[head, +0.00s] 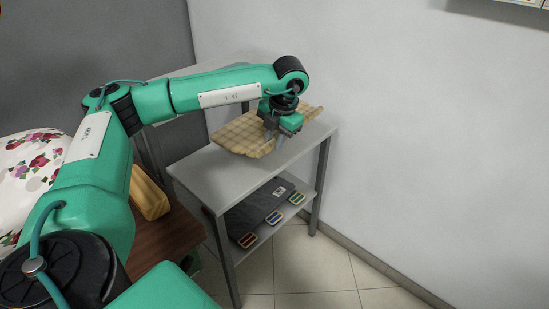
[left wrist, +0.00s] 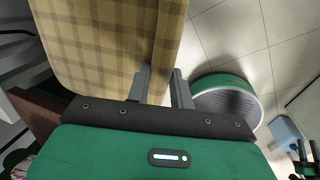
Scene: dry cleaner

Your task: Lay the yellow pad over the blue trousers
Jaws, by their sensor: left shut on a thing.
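A yellow-tan checked pad (head: 245,135) is over the top of the grey metal table. It also fills the upper left of the left wrist view (left wrist: 95,50). My left gripper (head: 275,139) is shut on the pad's edge, and in the left wrist view its two fingers (left wrist: 160,88) stand either side of that edge. I cannot tell whether the pad touches the tabletop. I see no clearly blue trousers; a dark grey folded cloth (head: 262,205) lies on the lower shelf. My right gripper is not made out in either view.
The grey table (head: 205,172) stands by the white wall, with bare top in front of the pad. Several coloured small items (head: 273,217) line its shelf.

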